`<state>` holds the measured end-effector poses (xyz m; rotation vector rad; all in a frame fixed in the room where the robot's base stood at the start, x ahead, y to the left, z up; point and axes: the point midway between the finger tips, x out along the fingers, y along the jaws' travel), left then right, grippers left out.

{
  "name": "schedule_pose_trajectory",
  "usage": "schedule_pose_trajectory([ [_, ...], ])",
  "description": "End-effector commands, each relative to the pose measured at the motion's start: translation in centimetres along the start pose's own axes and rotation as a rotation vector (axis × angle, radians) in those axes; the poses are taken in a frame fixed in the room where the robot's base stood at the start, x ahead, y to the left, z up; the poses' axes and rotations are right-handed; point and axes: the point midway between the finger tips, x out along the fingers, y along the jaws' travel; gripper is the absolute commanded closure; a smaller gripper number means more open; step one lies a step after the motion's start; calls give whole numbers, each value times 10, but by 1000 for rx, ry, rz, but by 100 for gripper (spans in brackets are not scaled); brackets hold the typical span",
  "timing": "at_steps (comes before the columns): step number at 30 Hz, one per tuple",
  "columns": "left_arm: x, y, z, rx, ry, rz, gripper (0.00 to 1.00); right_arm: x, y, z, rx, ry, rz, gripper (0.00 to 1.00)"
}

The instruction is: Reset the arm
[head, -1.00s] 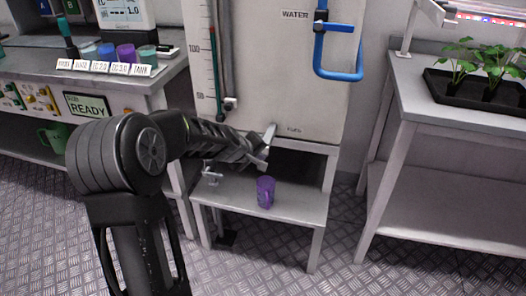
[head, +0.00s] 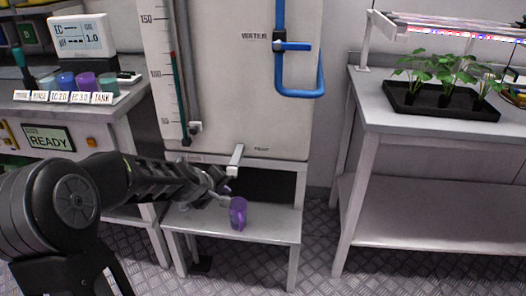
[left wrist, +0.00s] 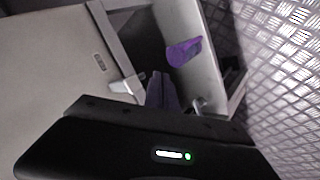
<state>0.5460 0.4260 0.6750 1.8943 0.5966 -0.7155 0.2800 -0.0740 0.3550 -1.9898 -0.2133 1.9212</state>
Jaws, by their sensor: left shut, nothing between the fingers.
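My left arm comes in from the left in the head view. Its gripper (head: 224,190) is just left of and above a purple mug (head: 238,213) in the picture, in front of the tank's base. In the left wrist view the two dark fingers (left wrist: 163,92) are together with nothing between them. The purple mug also shows in the left wrist view (left wrist: 184,52), beyond the fingertips and apart from them. It stands on a low grey shelf (head: 270,226) under the tank spout (head: 236,158). My right gripper is out of view.
A large white water tank (head: 225,95) with a blue pipe (head: 300,93) stands behind the shelf. On the left is a bench with labelled cups (head: 85,80) and a READY display (head: 48,140). On the right is a table (head: 425,122) with a black plant tray (head: 440,108).

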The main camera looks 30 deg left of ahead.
Motion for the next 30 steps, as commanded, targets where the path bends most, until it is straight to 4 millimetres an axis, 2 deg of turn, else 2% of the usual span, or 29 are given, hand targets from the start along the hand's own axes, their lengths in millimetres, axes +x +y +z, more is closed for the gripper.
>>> schedule_pose_trajectory([
  [5, 0, 0, 0, 2, 1, 0, 100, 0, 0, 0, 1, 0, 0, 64],
  [9, 1, -2, -8, 63, 49, -2, 100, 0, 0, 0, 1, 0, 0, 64],
  [11, 10, -8, 8, 138, 48, -15, 100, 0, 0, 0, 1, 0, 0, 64],
  [13, 25, -18, 34, 217, 22, -36, 100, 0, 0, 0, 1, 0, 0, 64],
  [14, 32, -23, 48, 252, 5, -44, 100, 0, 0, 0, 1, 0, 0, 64],
  [17, 56, -45, 108, 381, -77, -71, 100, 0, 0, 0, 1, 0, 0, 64],
  [20, 74, -74, 181, 513, -191, -87, 100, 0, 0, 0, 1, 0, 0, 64],
  [21, 78, -87, 211, 563, -242, -90, 100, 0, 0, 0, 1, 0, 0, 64],
  [24, 78, -120, 286, 670, -376, -88, 100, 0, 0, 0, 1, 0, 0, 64],
  [27, 68, -151, 348, 745, -500, -80, 100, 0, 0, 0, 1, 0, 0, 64],
  [30, 53, -177, 396, 792, -608, -75, 100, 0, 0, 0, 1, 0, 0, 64],
])
